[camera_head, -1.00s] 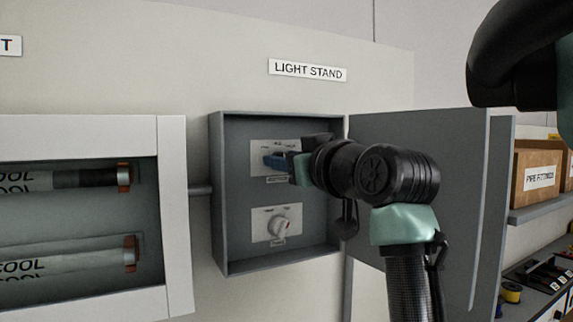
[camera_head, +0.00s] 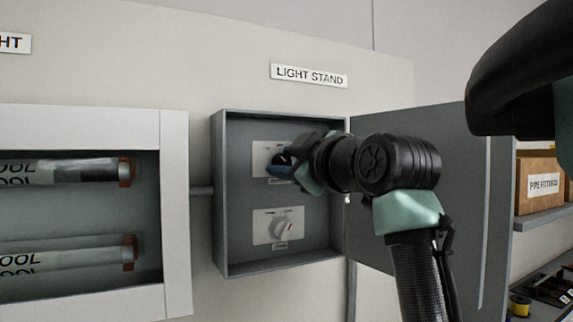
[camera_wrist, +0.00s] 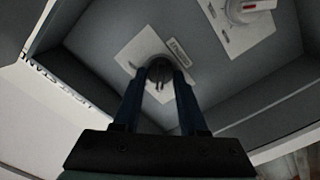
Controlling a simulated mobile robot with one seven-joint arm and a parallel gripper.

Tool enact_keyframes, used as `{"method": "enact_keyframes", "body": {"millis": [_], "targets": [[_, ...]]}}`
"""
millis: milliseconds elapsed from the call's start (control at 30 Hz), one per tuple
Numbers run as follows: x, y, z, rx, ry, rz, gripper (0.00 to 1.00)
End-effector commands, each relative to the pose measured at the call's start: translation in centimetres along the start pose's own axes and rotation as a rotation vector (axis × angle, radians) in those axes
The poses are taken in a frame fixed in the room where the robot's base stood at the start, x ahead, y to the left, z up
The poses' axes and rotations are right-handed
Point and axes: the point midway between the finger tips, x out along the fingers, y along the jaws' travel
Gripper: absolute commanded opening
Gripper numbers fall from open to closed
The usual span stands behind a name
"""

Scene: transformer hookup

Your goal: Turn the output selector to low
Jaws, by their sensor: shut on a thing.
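An open grey box under the LIGHT STAND sign holds two plates, one above the other. On the upper plate (camera_head: 262,150) is a dark round knob (camera_wrist: 159,68), and my gripper (camera_wrist: 160,82) is shut on it, one blue finger on each side. In the head view my gripper (camera_head: 283,166) hides most of this knob and much of its plate. The lower plate (camera_head: 262,232) has a white knob (camera_head: 279,229) with a red mark, clear of my gripper.
The grey box (camera_head: 222,200) has side walls close around my gripper. Its door (camera_head: 465,200) stands open to the right, behind my arm. A white-framed case (camera_head: 178,230) with tubes is on the left. Shelves with a PIPE FITTINGS box (camera_head: 535,185) are at far right.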

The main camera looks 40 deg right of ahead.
Motion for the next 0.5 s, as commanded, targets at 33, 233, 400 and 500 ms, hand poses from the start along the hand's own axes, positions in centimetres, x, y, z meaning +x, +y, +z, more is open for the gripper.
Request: {"method": "enact_keyframes", "body": {"millis": [33,233,400,500], "targets": [[-0.03,0.04,-0.09,-0.009,0.002,0.002,0.0],[-0.02,0.05,-0.11,-0.02,0.002,0.002,0.0],[-0.02,0.05,-0.12,-0.019,0.002,0.002,0.0],[-0.02,0.06,-0.12,-0.019,0.002,0.002,0.43]]}}
